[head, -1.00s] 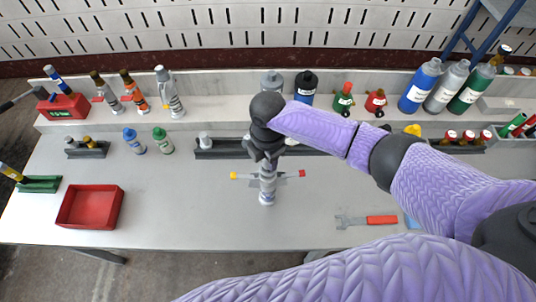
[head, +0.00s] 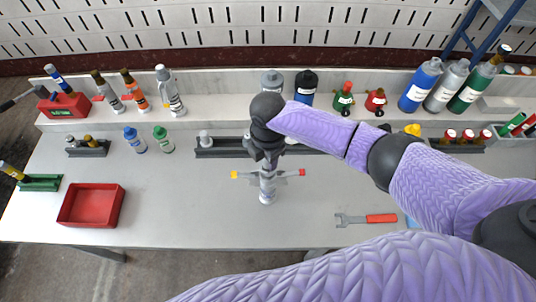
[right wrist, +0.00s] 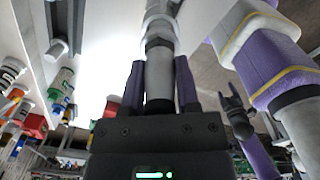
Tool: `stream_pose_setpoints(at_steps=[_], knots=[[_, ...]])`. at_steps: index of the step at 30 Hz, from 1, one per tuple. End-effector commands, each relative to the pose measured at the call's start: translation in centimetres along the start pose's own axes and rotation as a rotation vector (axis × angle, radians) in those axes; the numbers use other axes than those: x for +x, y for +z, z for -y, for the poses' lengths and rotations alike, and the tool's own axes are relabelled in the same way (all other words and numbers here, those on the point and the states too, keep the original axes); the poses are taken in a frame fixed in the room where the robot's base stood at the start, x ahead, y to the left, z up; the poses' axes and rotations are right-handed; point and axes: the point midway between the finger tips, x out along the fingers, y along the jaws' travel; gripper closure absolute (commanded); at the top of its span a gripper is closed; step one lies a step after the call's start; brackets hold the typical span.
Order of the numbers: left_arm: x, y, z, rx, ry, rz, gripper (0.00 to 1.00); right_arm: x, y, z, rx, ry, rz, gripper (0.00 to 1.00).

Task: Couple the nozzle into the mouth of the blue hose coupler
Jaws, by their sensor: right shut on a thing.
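My right gripper (head: 266,152) points down over the middle of the bench. It is shut on a grey, upright cylindrical part that looks like the nozzle (head: 267,184); the right wrist view shows this grey cylinder (right wrist: 159,75) between the two jaws. A thin crossbar with a yellow left end and a red right end shows at the part; I cannot tell whether it belongs to it. Whether its lower end touches the bench is unclear. No blue hose coupler is clearly identifiable; a small blue-topped item (head: 136,141) stands back left. A dark claw, seemingly my left gripper (right wrist: 228,95), shows small in the right wrist view.
A red tray (head: 91,223) lies front left, a red-handled wrench (head: 366,219) front right. A dark rack (head: 222,152) lies behind my gripper. Bottles and fittings line the back shelf (head: 220,115). The bench (head: 185,205) between tray and gripper is clear.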

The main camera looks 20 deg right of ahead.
Motion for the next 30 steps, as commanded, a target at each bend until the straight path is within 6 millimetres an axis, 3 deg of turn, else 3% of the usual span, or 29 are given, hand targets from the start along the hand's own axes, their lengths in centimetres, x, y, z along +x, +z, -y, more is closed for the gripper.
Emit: stream_pose_setpoints(at_steps=[19, 30], knots=[[1.1, -0.1, -1.1, -0.007, 0.016, -0.002, 0.26, 1.7, 0.0, 0.0, 0.000, 0.000, 0.000, 1.00], [1.7, 0.0, -0.8, -0.005, 0.011, 0.000, 0.26, 2.7, 0.0, 0.0, -0.001, 0.000, 0.000, 1.00]])
